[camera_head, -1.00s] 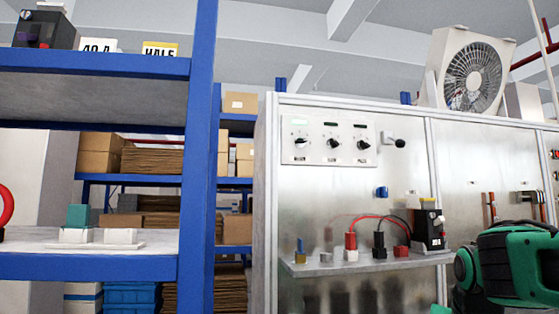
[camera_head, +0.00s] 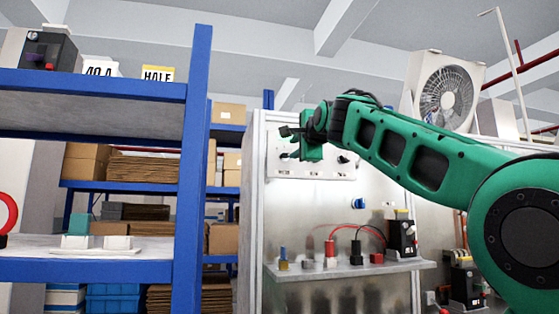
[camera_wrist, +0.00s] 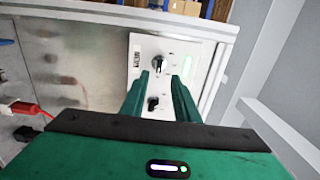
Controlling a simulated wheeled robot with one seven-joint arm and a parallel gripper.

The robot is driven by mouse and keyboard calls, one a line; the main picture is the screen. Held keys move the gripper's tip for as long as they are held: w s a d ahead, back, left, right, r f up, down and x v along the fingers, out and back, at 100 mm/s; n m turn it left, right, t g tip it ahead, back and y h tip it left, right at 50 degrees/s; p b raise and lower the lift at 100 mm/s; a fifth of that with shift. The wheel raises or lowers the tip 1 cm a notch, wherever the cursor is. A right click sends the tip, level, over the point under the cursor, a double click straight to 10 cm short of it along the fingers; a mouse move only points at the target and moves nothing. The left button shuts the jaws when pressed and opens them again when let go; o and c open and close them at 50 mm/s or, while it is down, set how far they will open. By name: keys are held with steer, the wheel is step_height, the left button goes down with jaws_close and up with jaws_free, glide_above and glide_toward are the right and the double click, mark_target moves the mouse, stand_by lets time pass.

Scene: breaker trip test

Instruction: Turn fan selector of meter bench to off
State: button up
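The meter bench is a metal cabinet with a pale control panel (camera_head: 325,170) at its upper left. In the wrist view the panel (camera_wrist: 143,45) shows a dark knob (camera_wrist: 158,62) beside a lit green display (camera_wrist: 187,68), and a second dark knob (camera_wrist: 153,102) lower down, seen between the fingers. The labels are too small to read, so I cannot tell which knob is the fan selector. My gripper (camera_wrist: 163,76) is open and empty in front of the panel, apparently apart from the knobs. In the head view it covers the panel's left part; the right knob (camera_head: 345,160) shows.
The bench's shelf (camera_head: 350,270) holds red and black plugs with leads and a black breaker (camera_head: 402,237). A fan (camera_head: 442,92) stands on top. A blue rack (camera_head: 190,170) with boxes stands to the left. A blue knob (camera_head: 355,203) projects below the panel.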

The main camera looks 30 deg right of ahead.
mark_target(287, 155)
steer(key=x, duration=0.9)
steer(key=shift+w+d+f, duration=0.15)
steer(key=shift+w, duration=0.15)
steer(key=shift+c, duration=0.7)
jaws_close()
